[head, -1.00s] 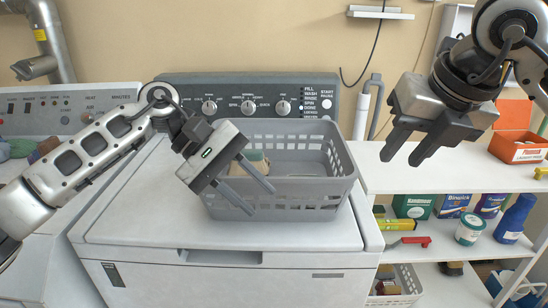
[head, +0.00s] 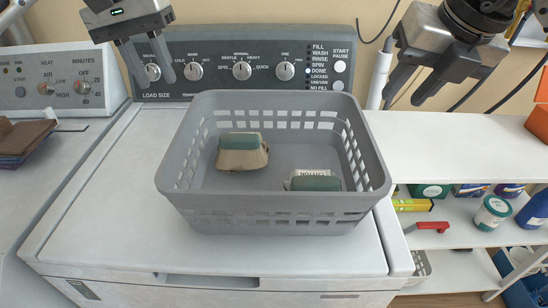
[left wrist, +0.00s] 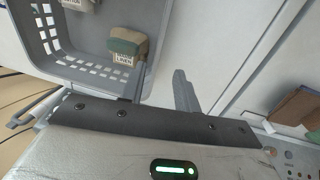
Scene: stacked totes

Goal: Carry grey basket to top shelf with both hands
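The grey basket (head: 275,215) stands upright on the white washer lid, and its rim and both short sides are in full view. Two small green-and-tan packages lie in it, one (head: 241,152) at the left and one (head: 315,181) at the front right. My left gripper (head: 152,72) is open and empty, above and behind the basket's left side. The left wrist view shows its fingers (left wrist: 160,85) apart, with the basket (left wrist: 95,75) beyond them. My right gripper (head: 412,88) is open and empty, above and behind the basket's right side. Neither touches the basket in the head view.
The white top shelf (head: 460,150) to the right of the washer is clear except for an orange box (head: 540,115) at its far right. Lower shelves hold cans and boxes. The washer's control panel (head: 240,65) rises behind the basket. A dryer with folded cloth stands at left.

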